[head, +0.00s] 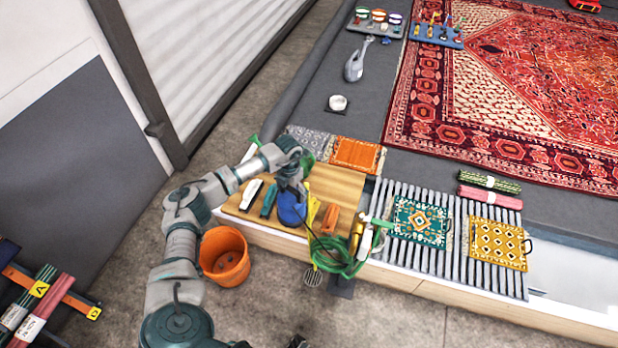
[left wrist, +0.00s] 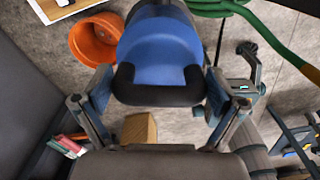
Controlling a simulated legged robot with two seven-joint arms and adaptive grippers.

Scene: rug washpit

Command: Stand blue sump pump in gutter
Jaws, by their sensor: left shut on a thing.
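The blue sump pump (head: 291,208) is upright at the front edge of the wooden board, in the grasp of my left gripper (head: 290,180). In the left wrist view the pump (left wrist: 160,48) fills the space between the fingers of my left gripper (left wrist: 157,92), with its black handle toward the palm. Whether its base touches the board is hard to tell. A pale, narrow channel (head: 364,203) between the board and the slatted grating may be the gutter; much of it is covered. Dark parts at the bottom edge may belong to my right gripper, but its fingers are not clear.
A green hose (head: 338,262) is coiled right of the pump. An orange bucket (head: 224,256) stands on the floor left of it. The board (head: 337,183) holds several small tools. The grating (head: 456,255) carries green and yellow mats. A red rug lies behind.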

